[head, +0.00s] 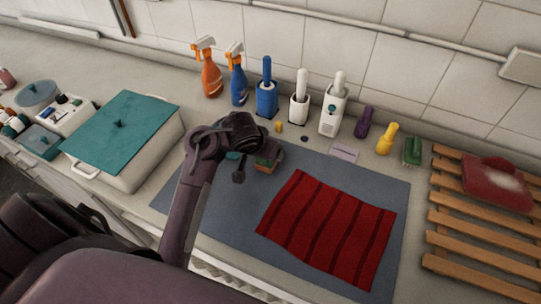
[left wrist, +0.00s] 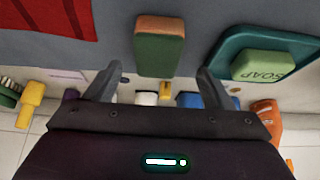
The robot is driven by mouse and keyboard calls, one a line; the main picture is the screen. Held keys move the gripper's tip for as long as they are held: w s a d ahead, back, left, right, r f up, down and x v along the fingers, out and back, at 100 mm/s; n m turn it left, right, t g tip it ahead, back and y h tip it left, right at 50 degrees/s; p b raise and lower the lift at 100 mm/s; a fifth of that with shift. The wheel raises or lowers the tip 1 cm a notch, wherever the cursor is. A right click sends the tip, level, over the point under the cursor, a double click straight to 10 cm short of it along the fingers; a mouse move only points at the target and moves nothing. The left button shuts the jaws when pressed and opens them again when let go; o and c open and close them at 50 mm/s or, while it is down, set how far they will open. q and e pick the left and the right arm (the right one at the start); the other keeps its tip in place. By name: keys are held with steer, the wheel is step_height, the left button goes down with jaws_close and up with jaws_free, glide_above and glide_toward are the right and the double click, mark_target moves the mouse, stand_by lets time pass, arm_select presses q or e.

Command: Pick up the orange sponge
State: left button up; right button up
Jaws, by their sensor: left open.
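The orange sponge (left wrist: 160,45), with an orange face and a green side, lies on the grey-blue mat, upper middle of the left wrist view. In the head view the sponge (head: 266,165) is partly covered by my left gripper (head: 257,162). The left gripper is open; in the left wrist view its two fingers (left wrist: 159,70) are spread apart, with the sponge lined up between and just beyond their tips. Nothing is held. My right gripper is not in view.
A green soap bar (left wrist: 262,65) in a teal dish (left wrist: 222,65) sits close beside the sponge. A red striped cloth (head: 325,228) lies on the mat (head: 225,225). Spray bottles, including an orange one (head: 211,80), and brush holders line the wall. A wooden rack (head: 470,240) is at right.

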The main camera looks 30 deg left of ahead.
arm_select(q)
steer(key=shift+b+x, duration=0.35)
steer(key=shift+x, duration=0.55)
steer(key=b+x, duration=0.1)
steer(key=x, duration=0.1)
steer(key=shift+w+d+f, duration=0.1)
steer(key=shift+w+f, duration=0.1)
steer(key=shift+f, duration=0.15)
steer(key=shift+w+f, duration=0.25)
steer(key=c, duration=1.1)
steer(key=shift+o, duration=0.2)
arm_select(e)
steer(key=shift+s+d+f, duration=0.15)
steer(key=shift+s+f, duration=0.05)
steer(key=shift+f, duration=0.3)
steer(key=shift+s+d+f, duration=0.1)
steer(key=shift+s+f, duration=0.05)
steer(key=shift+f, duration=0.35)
arm_select(q)
steer(key=shift+r, duration=0.1)
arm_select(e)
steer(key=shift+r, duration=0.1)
